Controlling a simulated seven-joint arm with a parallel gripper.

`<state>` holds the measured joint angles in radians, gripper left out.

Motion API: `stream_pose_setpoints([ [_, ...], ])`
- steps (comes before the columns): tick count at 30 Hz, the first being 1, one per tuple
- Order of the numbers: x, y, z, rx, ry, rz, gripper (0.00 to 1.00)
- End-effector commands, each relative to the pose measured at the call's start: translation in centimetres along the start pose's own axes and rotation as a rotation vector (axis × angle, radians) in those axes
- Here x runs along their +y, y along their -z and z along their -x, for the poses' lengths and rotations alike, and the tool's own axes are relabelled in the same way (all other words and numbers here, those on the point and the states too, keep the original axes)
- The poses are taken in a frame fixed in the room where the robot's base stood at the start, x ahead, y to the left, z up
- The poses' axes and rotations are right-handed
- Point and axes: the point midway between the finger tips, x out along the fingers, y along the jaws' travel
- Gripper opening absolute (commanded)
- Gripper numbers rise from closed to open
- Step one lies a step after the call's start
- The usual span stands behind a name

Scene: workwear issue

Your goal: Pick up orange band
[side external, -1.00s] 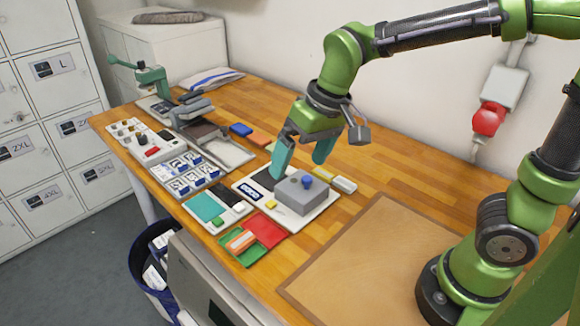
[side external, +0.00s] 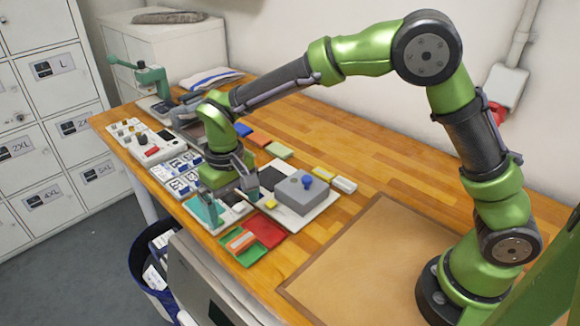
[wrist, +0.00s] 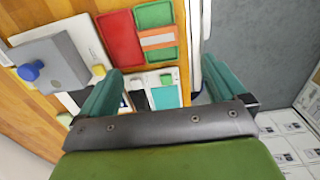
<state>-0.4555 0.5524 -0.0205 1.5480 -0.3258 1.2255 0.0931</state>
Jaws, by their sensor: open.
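An orange band (side external: 242,241) with a pale stripe lies across a green pad (side external: 232,257) at the table's front edge. In the wrist view the orange band (wrist: 158,41) is near the top, beyond my fingertips. My gripper (side external: 228,203) is open and empty, fingers pointing down over the tray with the teal pad, just behind and left of the band. In the wrist view my teal fingers (wrist: 160,72) are spread apart with nothing between them. The band is in clear view and apart from the fingers.
A red pad (side external: 266,231) lies right beside the green one. A grey box (side external: 302,194) with a blue knob stands on a white board to the right. Blue, orange and pale green flat pieces (side external: 279,150) lie behind. A brown mat (side external: 360,260) at right is bare.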

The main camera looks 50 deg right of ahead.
Motion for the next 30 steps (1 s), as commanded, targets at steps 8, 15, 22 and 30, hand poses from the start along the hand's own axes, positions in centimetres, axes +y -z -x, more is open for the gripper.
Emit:
stream_pose_setpoints([
  [8, 0.0, -0.1, -3.9, -0.001, 0.0, -0.001, 0.98],
  [15, 0.1, -0.7, -6.3, -0.004, -0.001, 0.0, 0.98],
  [22, 0.1, -0.8, -9.1, -0.001, 0.0, -0.001, 0.98],
  [30, 0.1, -0.8, -9.3, 0.001, 0.001, -0.001, 0.98],
])
